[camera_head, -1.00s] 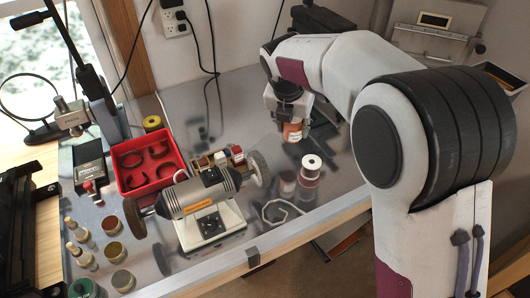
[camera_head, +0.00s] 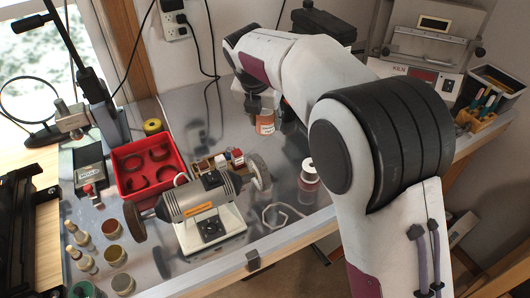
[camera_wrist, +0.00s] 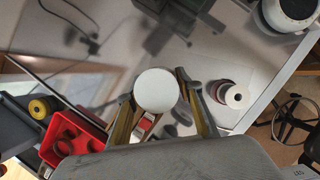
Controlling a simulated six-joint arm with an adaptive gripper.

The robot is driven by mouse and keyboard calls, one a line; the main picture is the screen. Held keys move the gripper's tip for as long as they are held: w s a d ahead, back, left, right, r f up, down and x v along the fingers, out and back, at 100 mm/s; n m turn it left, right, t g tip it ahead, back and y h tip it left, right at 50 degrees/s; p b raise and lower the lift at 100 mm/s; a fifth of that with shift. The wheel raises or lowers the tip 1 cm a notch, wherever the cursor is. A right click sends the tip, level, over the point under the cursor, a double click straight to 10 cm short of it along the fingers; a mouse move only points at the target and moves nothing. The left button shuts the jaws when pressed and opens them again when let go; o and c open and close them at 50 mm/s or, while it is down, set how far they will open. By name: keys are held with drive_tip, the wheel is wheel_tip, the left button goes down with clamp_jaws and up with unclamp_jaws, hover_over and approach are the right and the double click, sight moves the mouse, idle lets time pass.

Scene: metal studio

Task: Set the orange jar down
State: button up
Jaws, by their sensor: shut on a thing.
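The orange jar (camera_head: 265,125) hangs upright below my gripper (camera_head: 262,104) over the back of the metal bench, behind the grinder. In the wrist view its round white lid (camera_wrist: 156,90) faces the camera between the two fingers of my gripper (camera_wrist: 154,86). The fingers are shut on the jar. The lid hides most of the jar's body there. I cannot tell whether its base touches the bench top.
The bench grinder (camera_head: 205,208) stands in front, with small boxes (camera_head: 222,162) behind it. The red tray (camera_head: 128,182) is at the left. Bare bench top (camera_head: 185,110) lies left of the jar.

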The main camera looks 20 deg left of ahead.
sight(259, 126)
drive_tip(key=shift+f, duration=2.95)
drive_tip(key=shift+f, duration=1.85)
drive_tip(key=shift+f, duration=0.15)
drive_tip(key=o, duration=1.2)
drive_tip(key=v, duration=1.2)
drive_tip(key=shift+w, duration=0.1)
